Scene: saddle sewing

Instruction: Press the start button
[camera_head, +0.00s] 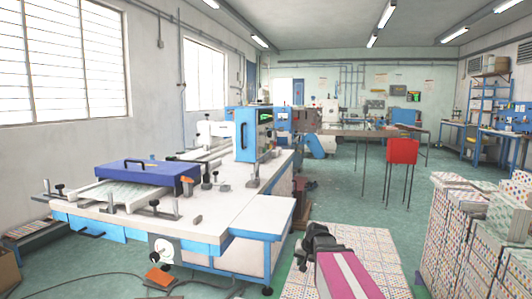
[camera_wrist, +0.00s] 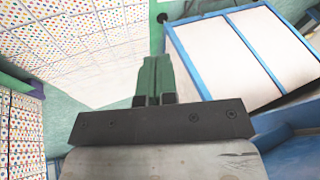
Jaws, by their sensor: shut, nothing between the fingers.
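A blue-and-white sewing machine table (camera_head: 130,222) stands left of centre. A blue upright control box (camera_head: 251,135) with a dark handle and a small green display rises at its far end. I cannot make out a start button on it for certain. My arm reaches in from the bottom, with a pink link and a dark end, right of the table and well short of the control box. In the wrist view my gripper (camera_wrist: 158,62) has its green fingers together, with nothing held. The machine's white, blue-edged side panels (camera_wrist: 275,45) show to its right.
Stacks of patterned tiles (camera_head: 465,240) stand at the right. A patterned floor area (camera_head: 375,242) lies under my arm. A red chair-like item (camera_head: 401,152) on thin legs stands behind. A blue lidded box (camera_head: 150,175) sits on the table. Green floor between is open.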

